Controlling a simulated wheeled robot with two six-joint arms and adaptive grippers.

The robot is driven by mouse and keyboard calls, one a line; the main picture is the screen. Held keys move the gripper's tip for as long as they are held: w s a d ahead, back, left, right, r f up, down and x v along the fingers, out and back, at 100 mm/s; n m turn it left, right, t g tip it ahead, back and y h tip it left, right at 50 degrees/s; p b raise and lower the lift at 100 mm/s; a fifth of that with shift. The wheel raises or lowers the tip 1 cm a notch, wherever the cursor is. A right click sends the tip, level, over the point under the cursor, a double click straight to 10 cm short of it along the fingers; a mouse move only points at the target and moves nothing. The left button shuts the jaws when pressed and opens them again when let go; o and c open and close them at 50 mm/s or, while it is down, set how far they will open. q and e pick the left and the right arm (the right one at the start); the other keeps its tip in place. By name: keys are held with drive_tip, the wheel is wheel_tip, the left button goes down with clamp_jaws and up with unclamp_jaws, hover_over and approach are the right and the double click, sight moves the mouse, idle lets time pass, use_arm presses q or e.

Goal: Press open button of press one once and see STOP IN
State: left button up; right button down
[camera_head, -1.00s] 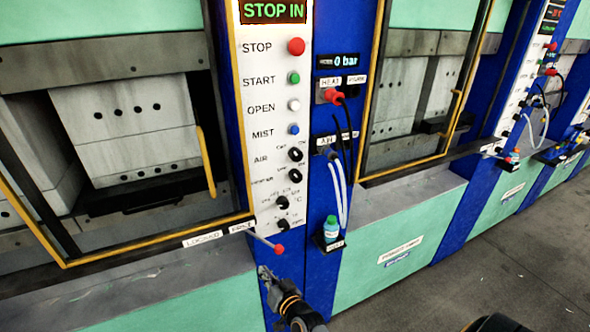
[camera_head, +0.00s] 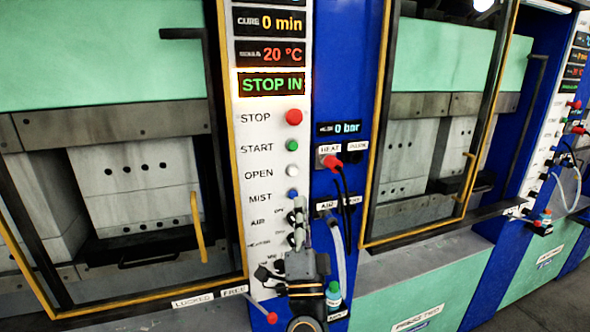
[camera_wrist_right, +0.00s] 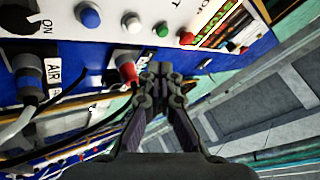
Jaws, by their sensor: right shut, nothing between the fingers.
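The panel of the near press (camera_head: 268,215) carries a red STOP button (camera_head: 294,117), a green START button (camera_head: 292,145), a white OPEN button (camera_head: 292,171) and a blue MIST button (camera_head: 292,196). The display (camera_head: 271,84) above them reads STOP IN in green. My right gripper (camera_head: 301,205) is shut and empty, pointing up in front of the panel, with its tips just below the MIST button in the picture. In the right wrist view, the closed fingertips (camera_wrist_right: 160,70) show below the white OPEN button (camera_wrist_right: 133,24), apart from it. My left gripper is out of view.
A red HEAT plug (camera_head: 330,162) with a black cable sits right of the buttons; it is close to my fingers in the right wrist view (camera_wrist_right: 127,71). A red-tipped lever (camera_head: 271,317) and a green-capped bottle (camera_head: 333,294) are low. A second press stands right.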

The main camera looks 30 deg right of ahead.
sight(293, 172)
drive_tip(key=s+d+r+m+h, duration=0.1)
drive_tip(key=s+r+m+g+h, duration=0.1)
drive_tip(key=m, duration=0.1)
drive_tip(key=shift+d+r+h, duration=0.35)
drive_tip(key=shift+h, duration=0.05)
drive_tip(key=w, duration=0.3)
drive_tip(key=w+d+p, duration=0.1)
drive_tip(key=w, duration=0.1)
drive_tip(key=w+d+p, duration=0.1)
drive_tip(key=w, duration=0.2)
drive_tip(key=shift+w, duration=0.35)
drive_tip(key=shift+w, duration=0.1)
idle(1.0)
drive_tip(key=shift+w, duration=0.3)
